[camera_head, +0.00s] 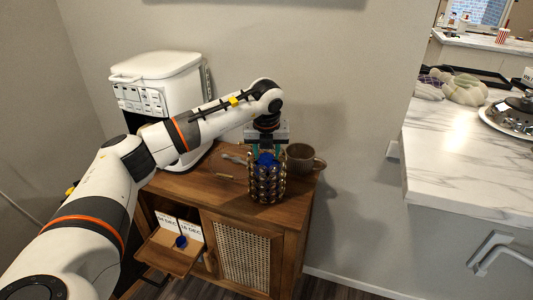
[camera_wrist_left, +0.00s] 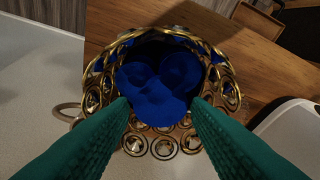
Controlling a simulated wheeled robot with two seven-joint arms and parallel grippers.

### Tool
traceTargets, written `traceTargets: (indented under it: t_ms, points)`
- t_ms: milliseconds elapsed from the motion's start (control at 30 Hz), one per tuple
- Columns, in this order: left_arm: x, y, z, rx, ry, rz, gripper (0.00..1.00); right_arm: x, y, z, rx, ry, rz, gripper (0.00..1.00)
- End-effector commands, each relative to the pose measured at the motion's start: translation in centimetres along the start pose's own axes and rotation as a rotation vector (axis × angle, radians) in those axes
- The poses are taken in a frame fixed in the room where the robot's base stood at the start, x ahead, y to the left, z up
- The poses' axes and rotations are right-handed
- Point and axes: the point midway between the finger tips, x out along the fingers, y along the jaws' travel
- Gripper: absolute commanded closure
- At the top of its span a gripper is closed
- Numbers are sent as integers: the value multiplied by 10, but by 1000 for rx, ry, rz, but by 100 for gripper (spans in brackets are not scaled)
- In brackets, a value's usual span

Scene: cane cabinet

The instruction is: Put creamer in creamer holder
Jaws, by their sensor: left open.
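The creamer holder (camera_head: 268,189), a cup of gold rings with clear gems, stands upright on top of the cane cabinet. It also fills the middle of the left wrist view (camera_wrist_left: 163,146). Several rounded blue creamers (camera_wrist_left: 157,83) lie inside it, and some blue shows at its top in the head view (camera_head: 266,159). My left gripper (camera_head: 266,152) points down at the holder's mouth. Its green fingers are open, one on each side of the blue creamers; I cannot tell whether they touch anything. Another blue creamer (camera_head: 181,242) is in the open drawer. My right gripper is not in view.
A white coffee machine (camera_head: 158,70) stands at the back left of the wooden cabinet top (camera_head: 212,189). A brown mug (camera_head: 300,157) is close to the holder's right. The drawer (camera_head: 165,257) is pulled out below and holds date cards. A marble counter (camera_head: 470,150) is at right.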

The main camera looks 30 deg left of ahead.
Motion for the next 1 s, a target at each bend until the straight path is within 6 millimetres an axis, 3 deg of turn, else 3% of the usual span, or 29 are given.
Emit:
traceTargets:
  t_ms: [300,500,700,1000]
  points:
    - [-67,0,0,0,5,2,56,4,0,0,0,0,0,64]
    - [-99,0,0,0,3,2,56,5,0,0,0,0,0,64]
    - [-111,0,0,1,1,0,56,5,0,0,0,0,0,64]
    - [-112,0,0,0,0,0,56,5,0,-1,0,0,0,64]
